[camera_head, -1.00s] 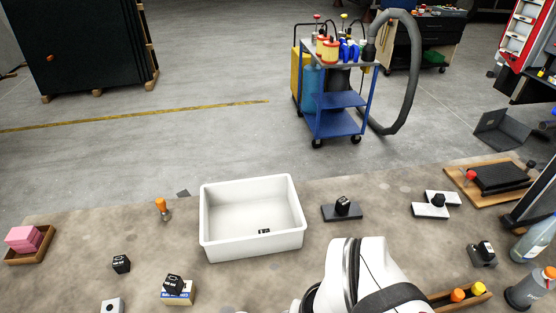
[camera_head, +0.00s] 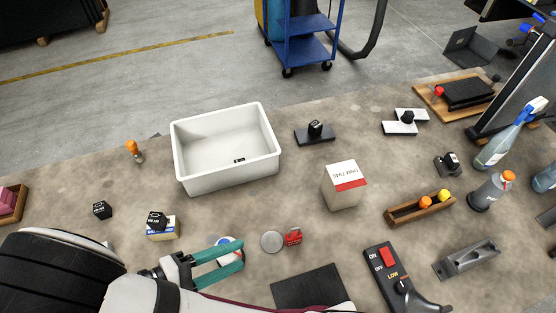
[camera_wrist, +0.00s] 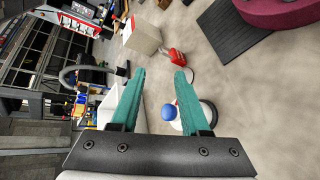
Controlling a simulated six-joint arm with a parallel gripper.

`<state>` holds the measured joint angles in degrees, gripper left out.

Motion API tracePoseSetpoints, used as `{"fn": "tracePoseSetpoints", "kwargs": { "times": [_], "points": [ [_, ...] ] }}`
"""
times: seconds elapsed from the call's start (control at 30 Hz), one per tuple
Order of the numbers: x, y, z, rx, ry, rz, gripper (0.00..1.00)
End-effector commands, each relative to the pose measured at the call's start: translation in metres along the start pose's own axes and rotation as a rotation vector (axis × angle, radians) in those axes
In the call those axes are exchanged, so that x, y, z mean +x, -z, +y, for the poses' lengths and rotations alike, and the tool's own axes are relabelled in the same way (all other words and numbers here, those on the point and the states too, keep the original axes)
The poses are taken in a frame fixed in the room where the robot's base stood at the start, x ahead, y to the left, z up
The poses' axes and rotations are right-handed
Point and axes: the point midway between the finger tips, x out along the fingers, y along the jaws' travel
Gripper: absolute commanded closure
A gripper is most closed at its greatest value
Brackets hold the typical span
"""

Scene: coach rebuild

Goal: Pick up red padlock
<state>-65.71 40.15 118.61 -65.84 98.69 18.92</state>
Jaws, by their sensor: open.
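The red padlock (camera_head: 292,236) lies on the worktable, just right of a round grey disc (camera_head: 272,242). In the wrist view the red padlock (camera_wrist: 176,56) is ahead of the fingertips, a little beyond the right finger. My gripper (camera_head: 240,254) has teal fingers and is left of the padlock in the head view, with the grey disc between them. In the wrist view my gripper (camera_wrist: 160,72) is open, with nothing held between the fingers. A white round item with a blue knob (camera_wrist: 169,111) is beside the right finger.
A white bin (camera_head: 228,180) stands behind my gripper. A beige box with a red band (camera_head: 344,186) stands behind the padlock. A black mat (camera_head: 308,288) lies in front, with a red-switch control (camera_head: 388,262) to the right. A wooden tray (camera_head: 420,207) is farther right.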

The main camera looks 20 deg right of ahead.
Motion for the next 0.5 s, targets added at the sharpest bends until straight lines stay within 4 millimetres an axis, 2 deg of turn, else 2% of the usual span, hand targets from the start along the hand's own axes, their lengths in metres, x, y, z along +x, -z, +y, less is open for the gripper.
{"fn": "tracePoseSetpoints", "kwargs": {
  "times": [0.2, 0.3, 0.5],
  "points": [
    [0.061, -0.001, 0.000, -0.004, -0.001, -0.007, 0.54],
    [0.084, -0.001, 0.000, -0.004, 0.000, -0.006, 0.54],
    [0.112, 0.000, -0.001, -0.004, 0.002, -0.007, 0.54]
  ]
}}
